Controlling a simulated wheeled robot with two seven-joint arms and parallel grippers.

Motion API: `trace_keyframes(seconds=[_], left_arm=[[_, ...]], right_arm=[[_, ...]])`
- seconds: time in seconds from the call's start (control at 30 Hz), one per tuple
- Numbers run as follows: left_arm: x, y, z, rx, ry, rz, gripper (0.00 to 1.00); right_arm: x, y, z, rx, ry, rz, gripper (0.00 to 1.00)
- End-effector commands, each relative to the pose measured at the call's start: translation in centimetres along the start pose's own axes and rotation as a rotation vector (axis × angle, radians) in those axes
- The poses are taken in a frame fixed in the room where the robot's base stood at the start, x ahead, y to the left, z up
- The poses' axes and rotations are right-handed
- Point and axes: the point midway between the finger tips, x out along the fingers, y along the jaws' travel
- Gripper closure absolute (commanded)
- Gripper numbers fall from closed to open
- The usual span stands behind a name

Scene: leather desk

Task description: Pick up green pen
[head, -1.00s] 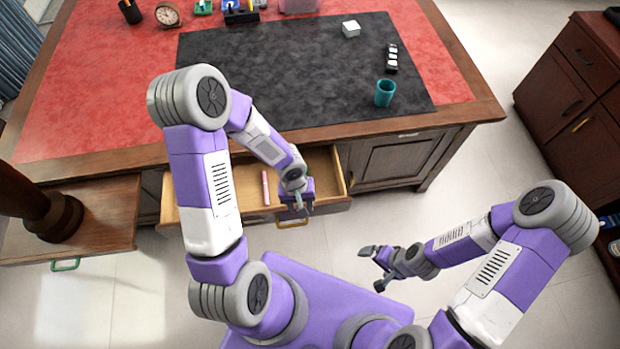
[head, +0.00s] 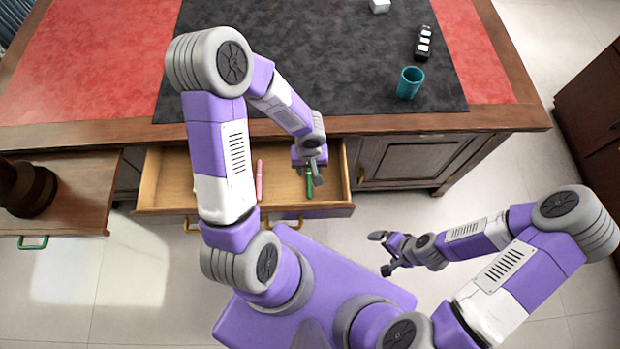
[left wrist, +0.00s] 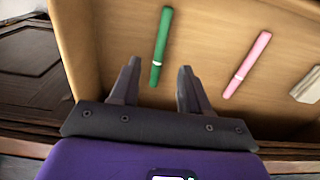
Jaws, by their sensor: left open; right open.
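The green pen (head: 309,183) lies in the open desk drawer (head: 175,180), toward its right side, partly hidden by my left gripper in the head view. In the left wrist view the green pen (left wrist: 161,48) lies whole on the drawer floor, ahead of and between the fingers, apart from them. My left gripper (head: 312,170) is open and empty over the drawer; its two spread fingers show in the left wrist view (left wrist: 157,82). My right gripper (head: 380,254) is open and empty, in front of the desk, away from the drawer.
A pink pen (head: 259,180) lies in the same drawer, left of the green one. A pale object (left wrist: 308,86) lies beyond it in the left wrist view. A teal cup (head: 410,82), a black item (head: 424,43) and a white block (head: 380,6) stand on the dark desk mat (head: 300,60).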

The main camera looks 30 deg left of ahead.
Motion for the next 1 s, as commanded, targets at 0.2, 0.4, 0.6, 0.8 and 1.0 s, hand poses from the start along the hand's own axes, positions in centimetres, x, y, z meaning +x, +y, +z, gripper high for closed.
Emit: trace_keyframes(seconds=[0.2, 0.4, 0.6, 0.8, 1.0], left_arm=[[2.6, 0.0, 0.0, 0.000, -0.002, 0.000, 0.54], [5.5, -0.2, 0.0, 0.000, -0.005, -0.001, 0.54], [7.5, -0.2, 0.0, 0.000, -0.001, 0.000, 0.54], [7.4, -0.1, -0.1, -0.001, 0.000, 0.001, 0.54], [7.4, -0.2, -0.1, 0.000, -0.001, 0.001, 0.78]], right_arm=[[1.2, 0.4, -0.1, 0.000, 0.000, 0.000, 0.00], [2.3, 0.9, -0.1, 0.000, 0.001, 0.000, 0.00], [3.1, 1.1, -0.2, 0.000, 0.001, 0.000, 0.00], [3.0, 1.1, -0.1, 0.000, 0.001, 0.000, 0.00], [3.0, 1.1, -0.1, 0.000, 0.001, 0.000, 0.00]])
